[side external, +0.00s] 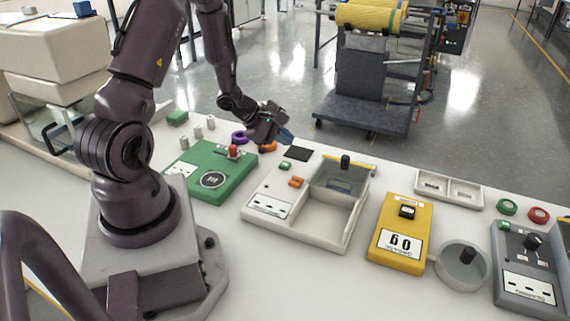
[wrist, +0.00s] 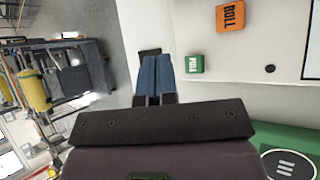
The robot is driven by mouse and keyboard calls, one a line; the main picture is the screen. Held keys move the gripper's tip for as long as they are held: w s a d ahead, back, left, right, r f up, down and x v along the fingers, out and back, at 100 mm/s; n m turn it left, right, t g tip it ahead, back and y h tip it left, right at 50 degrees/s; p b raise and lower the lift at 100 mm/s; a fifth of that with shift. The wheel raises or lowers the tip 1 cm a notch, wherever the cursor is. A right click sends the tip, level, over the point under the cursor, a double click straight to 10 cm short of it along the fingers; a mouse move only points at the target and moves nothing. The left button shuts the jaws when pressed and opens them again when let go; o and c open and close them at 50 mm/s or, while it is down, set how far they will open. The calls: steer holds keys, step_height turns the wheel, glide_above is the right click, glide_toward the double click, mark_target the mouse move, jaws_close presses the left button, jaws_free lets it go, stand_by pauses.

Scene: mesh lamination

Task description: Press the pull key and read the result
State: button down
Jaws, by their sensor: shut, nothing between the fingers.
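The green PULL key (wrist: 194,64) sits on the white tester (side external: 276,225). It shows as a small green block in the side view (side external: 285,165), its label readable only in the wrist view. My gripper (wrist: 157,78) has blue fingertips, shut and empty. In the side view my gripper (side external: 287,138) hangs above the tester's far left corner, near a black pad (side external: 298,154) and apart from the key. The orange ROLL key (wrist: 230,15) lies beside the green one. The tester's white display (side external: 265,207) shows small dark marks, like dashes.
A green device (side external: 197,181) with a red knob stands left of the tester. A wheeled cart (side external: 365,118) stands beyond the bench.

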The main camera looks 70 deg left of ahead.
mark_target(284, 165)
steer(key=shift+f, duration=2.15)
stand_by(0.4)
steer(key=shift+f, duration=0.4)
steer(key=shift+f, duration=0.5)
stand_by(0.5)
steer(key=shift+r, duration=0.9)
steer(key=shift+r, duration=0.1)
steer(key=shift+r, duration=2.45)
